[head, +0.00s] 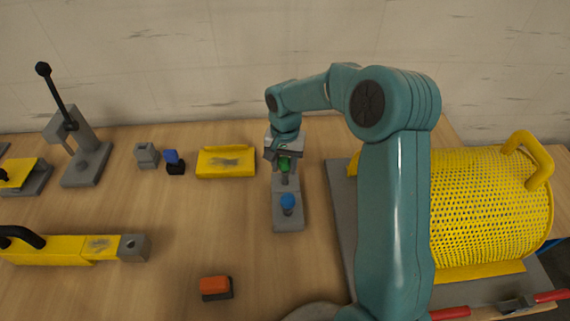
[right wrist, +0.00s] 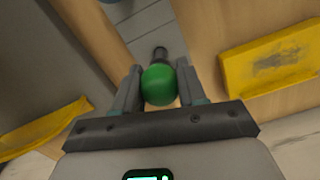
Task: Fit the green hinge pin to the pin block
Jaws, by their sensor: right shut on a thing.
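The green hinge pin (head: 284,164) has a round green head and a dark shaft. My right gripper (head: 285,168) is shut on it, over the far part of a grey stand (head: 288,222). In the right wrist view the green head (right wrist: 158,85) sits between the two fingers (right wrist: 160,90), with the shaft pointing away toward the grey strip. I cannot tell whether the shaft is still seated in the stand. A grey block with a dark hole (head: 134,247) is at the end of a yellow bar; I cannot tell whether it is the pin block. My left gripper is out of view.
A blue-headed pin (head: 288,201) stands nearer on the grey stand. A yellow tray (head: 226,162), a blue-topped piece (head: 173,161) and a lever press (head: 85,165) are to the left. An orange block (head: 215,287) lies in front. A yellow mesh drum (head: 480,205) fills the right.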

